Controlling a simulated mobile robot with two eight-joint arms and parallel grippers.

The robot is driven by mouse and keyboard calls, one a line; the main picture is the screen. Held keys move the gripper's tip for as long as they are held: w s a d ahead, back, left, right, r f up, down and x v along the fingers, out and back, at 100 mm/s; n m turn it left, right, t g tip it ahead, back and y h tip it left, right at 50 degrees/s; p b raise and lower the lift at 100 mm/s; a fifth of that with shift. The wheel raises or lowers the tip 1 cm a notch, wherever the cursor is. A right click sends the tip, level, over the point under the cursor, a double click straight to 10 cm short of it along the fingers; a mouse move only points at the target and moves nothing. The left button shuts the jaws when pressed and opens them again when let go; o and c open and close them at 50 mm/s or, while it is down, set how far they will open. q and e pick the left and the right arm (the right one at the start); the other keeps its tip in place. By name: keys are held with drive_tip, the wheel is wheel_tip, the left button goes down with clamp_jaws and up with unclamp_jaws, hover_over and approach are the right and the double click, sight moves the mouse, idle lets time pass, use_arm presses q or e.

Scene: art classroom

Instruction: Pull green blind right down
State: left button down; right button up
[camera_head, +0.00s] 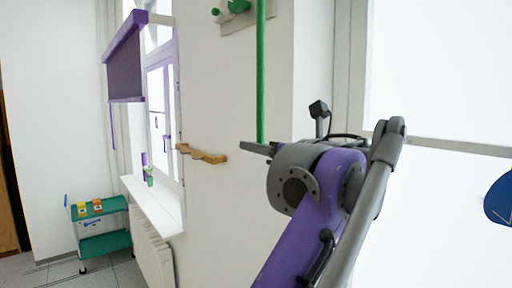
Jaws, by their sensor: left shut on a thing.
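A long, thin green pull (261,75) hangs straight down from the top edge of the picture, in front of the cream wall. My left gripper (259,147) is at its lower visible end and is shut on it; the grip itself is partly hidden by my purple and grey arm. The green blind's cloth is not clearly in view. My right gripper is not in view.
A purple blind (125,67) hangs partly lowered at the far left window. A wooden wall rack (201,154) and a green peg rail (238,14) are on the wall. A green cart (102,243) stands at the lower left. A bright window (440,80) fills the right.

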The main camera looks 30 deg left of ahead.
use_arm(q)
wheel_tip(320, 180, down, 58)
drive_tip(key=b, duration=2.3)
drive_tip(key=shift+f, duration=0.25)
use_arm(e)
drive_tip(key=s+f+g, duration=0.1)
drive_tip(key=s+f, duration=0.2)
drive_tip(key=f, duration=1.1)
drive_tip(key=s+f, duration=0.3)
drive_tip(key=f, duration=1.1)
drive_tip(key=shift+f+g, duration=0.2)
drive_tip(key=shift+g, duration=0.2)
use_arm(q)
drive_tip(key=c, duration=0.8)
unclamp_jaws()
drive_tip(key=p+v, duration=0.1)
drive_tip(key=v, duration=1)
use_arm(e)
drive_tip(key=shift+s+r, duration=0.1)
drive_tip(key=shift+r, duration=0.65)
